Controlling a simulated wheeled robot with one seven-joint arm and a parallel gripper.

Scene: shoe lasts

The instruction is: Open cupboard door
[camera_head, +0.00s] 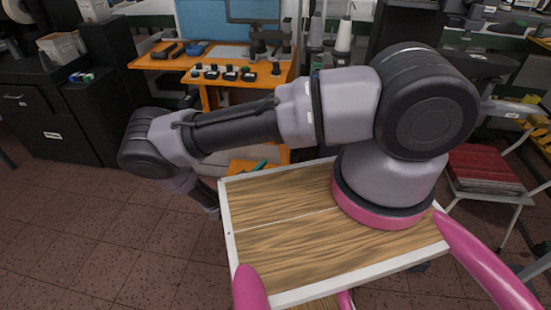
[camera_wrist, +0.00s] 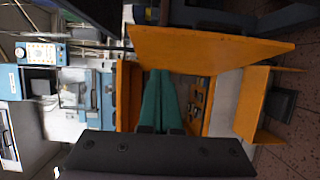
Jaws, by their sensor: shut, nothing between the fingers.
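The orange cupboard under the workbench (camera_head: 215,62) is mostly hidden by my arm in the head view. In the wrist view, which is turned on its side, a flat orange panel (camera_wrist: 205,47), apparently the cupboard door, stands out from the front at the top of the picture. Beside it the inside of the cupboard with dark items (camera_wrist: 197,95) shows. My gripper (camera_wrist: 159,73) has green fingers held together, pointing toward the opening, with nothing seen between them. Its green tips show in the head view (camera_head: 261,166) near an orange surface. I cannot tell whether they touch the panel.
A wooden top with a white rim (camera_head: 285,235) lies in front, under my arm base. Tools and small knobs stand on the bench. Tiled floor (camera_head: 90,225) is clear at lower left.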

